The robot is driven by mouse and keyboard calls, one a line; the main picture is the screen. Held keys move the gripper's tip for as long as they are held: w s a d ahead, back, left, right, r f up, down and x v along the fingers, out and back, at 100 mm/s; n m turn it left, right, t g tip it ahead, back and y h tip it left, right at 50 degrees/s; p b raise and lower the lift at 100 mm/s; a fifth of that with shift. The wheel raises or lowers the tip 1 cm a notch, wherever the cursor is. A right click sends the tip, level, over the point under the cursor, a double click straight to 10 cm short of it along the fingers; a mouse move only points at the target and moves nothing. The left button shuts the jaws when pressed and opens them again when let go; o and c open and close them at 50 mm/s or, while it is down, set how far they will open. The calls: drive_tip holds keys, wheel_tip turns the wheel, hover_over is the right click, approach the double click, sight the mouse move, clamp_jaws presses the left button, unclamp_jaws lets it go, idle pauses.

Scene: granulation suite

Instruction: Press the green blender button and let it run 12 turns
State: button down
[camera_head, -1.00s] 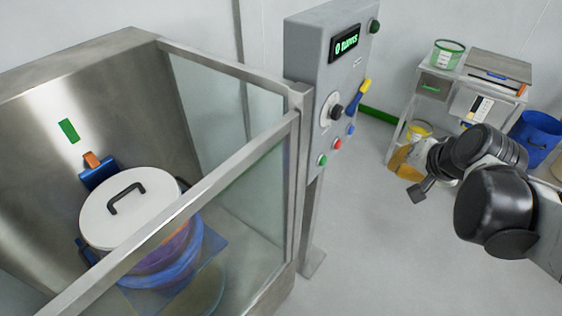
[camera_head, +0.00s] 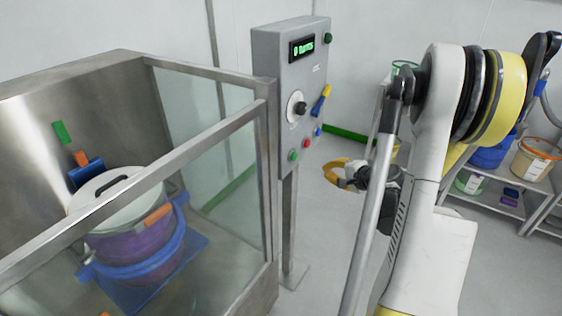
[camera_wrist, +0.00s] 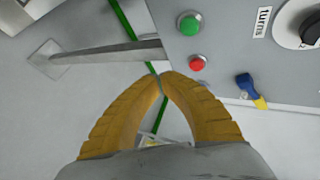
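The grey control panel (camera_head: 287,95) stands on a post beside the blender enclosure, its display (camera_head: 302,48) reading 0 turns. The green button (camera_head: 293,156) is at its lower left, with a red button (camera_head: 306,143) beside it. In the wrist view, the green button (camera_wrist: 188,24) and red button (camera_wrist: 197,64) lie beyond my fingertips. My gripper (camera_head: 329,171) is in front of the panel, to the right of the green button and apart from it. In the wrist view, its yellow fingers (camera_wrist: 162,76) meet at the tips, with nothing between them.
The glass-sided steel enclosure (camera_head: 150,62) holds a purple drum (camera_head: 128,247) with a white lid and blue ring. The panel also carries a dial (camera_head: 297,106) and a yellow-blue lever (camera_head: 322,101). Shelves with tubs (camera_head: 537,158) stand at the right. Floor right of the post is open.

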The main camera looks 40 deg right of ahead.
sight(294, 156)
drive_tip(key=w+a, duration=0.3)
drive_tip(key=w, duration=0.5)
drive_tip(key=shift+a+p, duration=0.15)
drive_tip(key=shift+p, duration=0.15)
drive_tip(key=shift+w, duration=0.2)
idle(1.4)
drive_tip(key=shift+w+a, duration=0.2)
drive_tip(key=shift+w, duration=0.1)
